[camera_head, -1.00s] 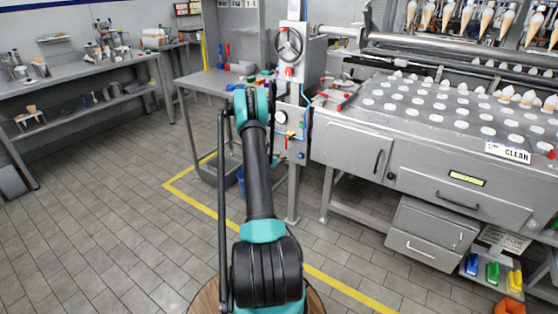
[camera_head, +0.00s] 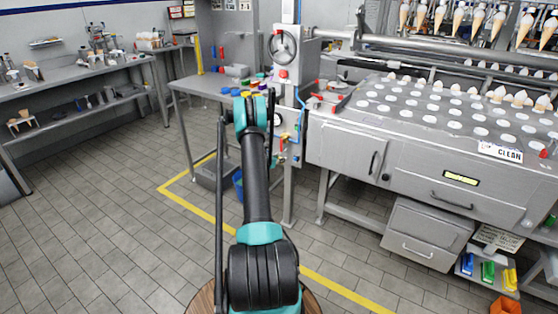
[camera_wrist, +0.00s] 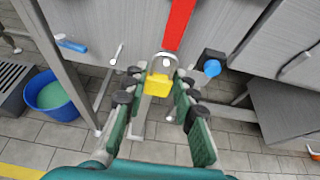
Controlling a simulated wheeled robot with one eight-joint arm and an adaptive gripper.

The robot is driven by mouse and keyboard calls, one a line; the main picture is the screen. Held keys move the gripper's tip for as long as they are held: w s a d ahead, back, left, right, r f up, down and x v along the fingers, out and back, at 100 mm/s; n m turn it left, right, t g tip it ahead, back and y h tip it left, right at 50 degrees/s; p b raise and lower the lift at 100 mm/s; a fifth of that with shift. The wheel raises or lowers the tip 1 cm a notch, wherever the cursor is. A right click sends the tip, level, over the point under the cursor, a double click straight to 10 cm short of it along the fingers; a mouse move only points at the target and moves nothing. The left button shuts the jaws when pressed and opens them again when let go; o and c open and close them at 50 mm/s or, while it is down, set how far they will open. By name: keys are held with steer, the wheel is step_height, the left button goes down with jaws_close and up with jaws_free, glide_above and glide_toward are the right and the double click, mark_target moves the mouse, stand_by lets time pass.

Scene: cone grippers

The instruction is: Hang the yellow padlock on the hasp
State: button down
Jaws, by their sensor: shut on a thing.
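The yellow padlock (camera_wrist: 158,84) is near the centre of the wrist view, its metal shackle (camera_wrist: 164,60) pointing up and away from me. My gripper (camera_wrist: 157,90) is shut on the padlock's body, with a green finger and dark pads on each side. The shackle's top lies just below the end of a red bar (camera_wrist: 179,24) in the picture; I cannot tell whether they touch. I cannot make out the hasp clearly. In the head view my arm hides the gripper and padlock.
A black-and-blue knob (camera_wrist: 211,67) is right of the padlock. A blue bucket (camera_wrist: 58,96) stands on the floor at left. In the head view, a post with a handwheel (camera_head: 284,47) stands beyond my arm, beside the large grey machine (camera_head: 340,146). Floor at left is open.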

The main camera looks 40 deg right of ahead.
stand_by(0.4)
steer(key=c, duration=1.1)
jaws_free()
steer(key=shift+c, duration=0.2)
steer(key=v, duration=1.2)
